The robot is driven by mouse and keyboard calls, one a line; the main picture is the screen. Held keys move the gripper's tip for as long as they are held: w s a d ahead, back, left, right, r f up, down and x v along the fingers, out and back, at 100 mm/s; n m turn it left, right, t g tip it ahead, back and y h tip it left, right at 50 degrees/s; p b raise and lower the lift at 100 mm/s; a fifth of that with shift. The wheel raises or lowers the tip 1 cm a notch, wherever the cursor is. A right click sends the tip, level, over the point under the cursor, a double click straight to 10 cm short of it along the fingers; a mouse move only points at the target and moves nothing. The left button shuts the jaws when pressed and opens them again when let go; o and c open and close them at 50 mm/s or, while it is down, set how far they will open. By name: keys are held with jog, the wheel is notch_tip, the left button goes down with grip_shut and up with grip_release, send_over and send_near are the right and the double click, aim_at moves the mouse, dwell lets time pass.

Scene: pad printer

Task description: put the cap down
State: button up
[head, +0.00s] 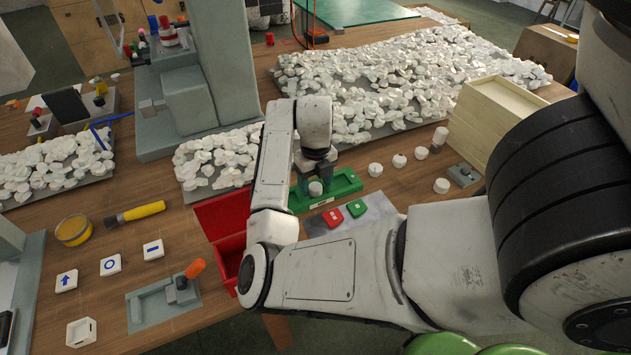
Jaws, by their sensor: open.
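My gripper (312,184) points down over the green tray (345,184) in the head view, partly hidden by my own arm. Its jaws are open. A small white cap (315,188) shows at the fingertips, in or just above the green tray. I cannot tell whether it touches a finger or what it rests on. Other single white caps stand on the table to the right of the tray: one near it (375,170), two farther back (399,160) (420,152) and one (441,186) to the right.
A plate with red and green buttons (375,209) lies in front of the tray. An open red box (228,214) is to the left, partly behind my arm. Heaps of white caps (400,85) cover the back. A grey machine (190,98) stands back left; cream boxes (497,112) stand right.

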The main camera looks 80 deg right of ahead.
aim_at(316, 186)
notch_tip(316, 186, up, 12)
jog(key=shift+r+p, duration=0.2)
jog(key=shift+p, duration=0.25)
dwell(0.4)
